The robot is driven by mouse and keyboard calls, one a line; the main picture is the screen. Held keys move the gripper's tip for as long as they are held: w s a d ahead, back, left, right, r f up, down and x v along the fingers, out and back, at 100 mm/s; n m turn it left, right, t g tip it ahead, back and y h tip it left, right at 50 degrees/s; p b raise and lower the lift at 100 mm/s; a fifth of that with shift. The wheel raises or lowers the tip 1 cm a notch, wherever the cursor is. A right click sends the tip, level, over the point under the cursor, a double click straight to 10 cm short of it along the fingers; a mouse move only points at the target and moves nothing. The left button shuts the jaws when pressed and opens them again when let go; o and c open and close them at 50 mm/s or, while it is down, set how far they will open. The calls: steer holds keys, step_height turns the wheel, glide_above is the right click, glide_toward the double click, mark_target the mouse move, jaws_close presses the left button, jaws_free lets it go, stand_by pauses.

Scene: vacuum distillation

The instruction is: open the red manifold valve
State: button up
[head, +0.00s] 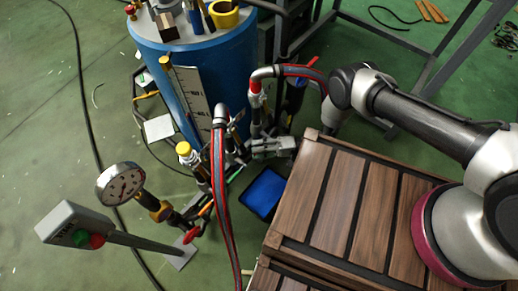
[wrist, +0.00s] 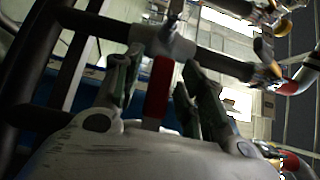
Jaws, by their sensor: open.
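A red valve lever (wrist: 158,88) hangs from a grey pipe fitting (wrist: 165,40) in the middle of the wrist view. My gripper (wrist: 161,68) is open, with one finger on each side of the lever. The lever shows between the fingers, with visible gaps on both sides, so neither finger appears to be shut on it. In the head view my arm reaches from the right to the pipework beside the blue tank (head: 222,60). My wrist hides most of my gripper there, and I cannot clearly pick out the lever.
A pressure gauge (head: 121,184), a grey box with green and red buttons (head: 72,226) and red-striped hoses (head: 219,185) stand left of the slatted wooden crate (head: 338,195). A blue tray (head: 263,193) lies on the green floor. Dark pipes cross close around my gripper.

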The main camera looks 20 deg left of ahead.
steer(key=shift+c, duration=0.5)
jaws_close()
steer(key=shift+f, duration=0.15)
steer(key=w+d+f+n+t+h, duration=0.1)
steer(key=w+f+n+t+h, duration=0.5)
steer(key=t, duration=0.4)
steer(key=shift+d+f+n+t+h, duration=0.15)
steer(key=shift+d+n+t+h, duration=0.3)
steer(key=shift+n, duration=0.85)
steer(key=shift+a, duration=0.1)
